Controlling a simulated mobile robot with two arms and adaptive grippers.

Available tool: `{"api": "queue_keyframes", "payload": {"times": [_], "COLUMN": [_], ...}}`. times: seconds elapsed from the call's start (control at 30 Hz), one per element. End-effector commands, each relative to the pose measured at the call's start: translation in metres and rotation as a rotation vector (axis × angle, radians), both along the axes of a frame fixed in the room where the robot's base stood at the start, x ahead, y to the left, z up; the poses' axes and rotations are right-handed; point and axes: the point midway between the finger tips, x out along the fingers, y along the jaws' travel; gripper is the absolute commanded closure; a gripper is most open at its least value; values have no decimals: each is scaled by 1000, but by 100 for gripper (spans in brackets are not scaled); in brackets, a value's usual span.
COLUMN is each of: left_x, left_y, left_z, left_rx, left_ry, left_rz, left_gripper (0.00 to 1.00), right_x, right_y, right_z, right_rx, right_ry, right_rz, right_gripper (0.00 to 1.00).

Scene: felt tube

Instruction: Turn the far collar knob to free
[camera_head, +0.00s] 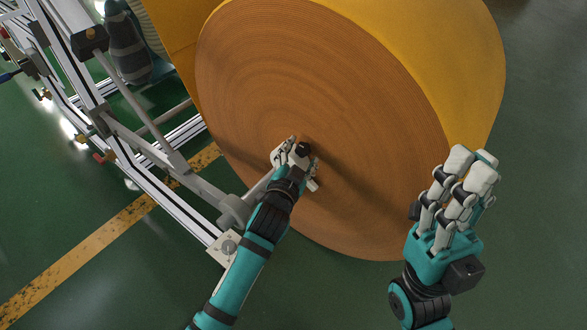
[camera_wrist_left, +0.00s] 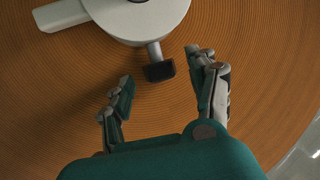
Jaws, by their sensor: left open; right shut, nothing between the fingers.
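A pale round collar (camera_wrist_left: 140,18) with a flat lever sits against the face of the big felt roll (camera_head: 330,90). A short stem with a dark knob (camera_wrist_left: 159,72) sticks out from the collar in the left wrist view. My left gripper (camera_head: 292,150) is at the middle of the roll face in the head view and hides most of the collar. In the left wrist view its open fingers (camera_wrist_left: 161,70) stand on either side of the knob, with gaps visible. My right gripper (camera_head: 472,162) is shut and empty, at the lower right edge of the roll.
A metal frame (camera_head: 165,170) with rails and clamps runs along the left side. The yellow outer side of the roll (camera_head: 455,60) fills the upper right. A worn yellow line (camera_head: 110,232) marks the green floor. The floor at lower right is clear.

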Motion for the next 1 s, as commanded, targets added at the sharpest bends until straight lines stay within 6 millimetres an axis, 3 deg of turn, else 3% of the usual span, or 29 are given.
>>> {"api": "queue_keyframes", "payload": {"times": [0.3,0.5,0.87,1.0], "left_x": [-66,-92,-98,-99], "left_y": [18,25,26,35], "left_z": [9,13,15,13], "left_rx": [-1,0,-1,23], "left_ry": [0,0,-1,-10], "left_rz": [-2,-2,-2,7], "left_gripper": [41,41,41,54], "right_x": [0,0,0,0], "right_y": [0,0,0,0], "right_z": [0,0,1,1], "right_rx": [-1,-2,-2,-2], "right_ry": [-2,-4,-4,-4], "right_rz": [1,2,2,2], "right_gripper": [100,100,100,100]}}
